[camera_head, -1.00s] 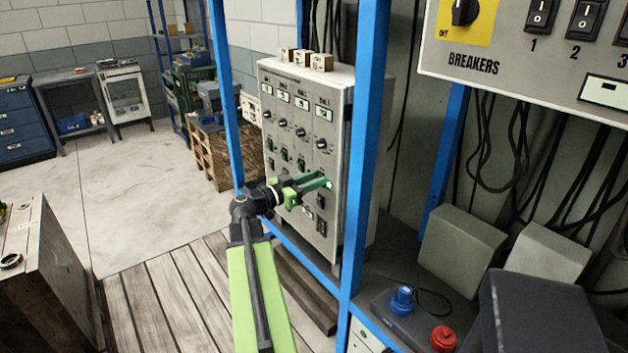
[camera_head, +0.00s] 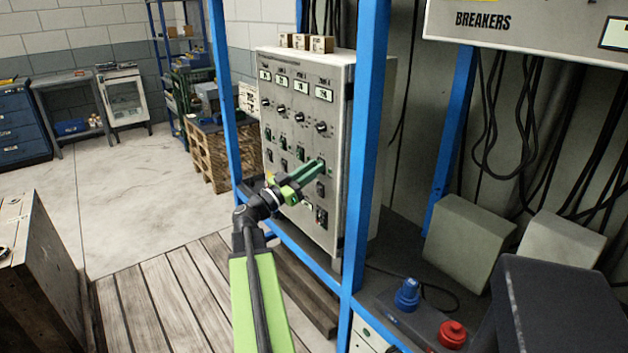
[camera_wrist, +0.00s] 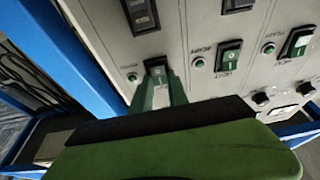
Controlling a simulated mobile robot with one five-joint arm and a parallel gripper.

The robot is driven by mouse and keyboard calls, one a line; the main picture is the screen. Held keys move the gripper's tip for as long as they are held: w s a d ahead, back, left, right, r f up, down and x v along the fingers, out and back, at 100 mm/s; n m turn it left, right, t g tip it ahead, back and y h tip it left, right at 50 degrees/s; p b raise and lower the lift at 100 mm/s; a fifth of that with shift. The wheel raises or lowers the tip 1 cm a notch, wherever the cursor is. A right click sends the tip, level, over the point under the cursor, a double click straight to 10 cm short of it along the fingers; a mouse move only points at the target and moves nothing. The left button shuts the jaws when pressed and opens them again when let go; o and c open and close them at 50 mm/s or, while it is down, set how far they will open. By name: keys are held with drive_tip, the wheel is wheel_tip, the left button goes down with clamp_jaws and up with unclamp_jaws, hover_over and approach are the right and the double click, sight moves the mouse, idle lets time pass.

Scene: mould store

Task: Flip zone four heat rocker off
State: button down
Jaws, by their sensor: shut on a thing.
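The grey control cabinet (camera_head: 335,150) stands behind blue posts, with several columns of displays, knobs and rockers. The rightmost column, under the display (camera_head: 324,94), is the zone four column. My gripper (camera_head: 321,164) reaches its heat rocker from the lower left, and its green fingertips hide that rocker in the head view. In the wrist view, where the panel looks upside down, my gripper (camera_wrist: 160,92) has its fingers on both sides of the heat rocker (camera_wrist: 155,68), shut on it. Which way the rocker is tipped is hard to tell.
A dark rocker (camera_head: 320,188) and a lower switch (camera_head: 321,217) sit below my fingers. A neighbouring green rocker (camera_wrist: 229,57) is close by in the wrist view. A blue post (camera_head: 362,150) stands just right of the panel. Small boxes (camera_head: 321,44) lie on the cabinet.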

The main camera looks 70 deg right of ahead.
drive_tip(key=shift+s+f, duration=0.1)
drive_tip(key=shift+s, duration=0.05)
drive_tip(key=c, duration=1.3)
unclamp_jaws()
drive_tip(key=shift+a, duration=0.1)
drive_tip(key=b+v, duration=0.5)
drive_tip(key=v, duration=1.2)
drive_tip(key=shift+a, duration=0.15)
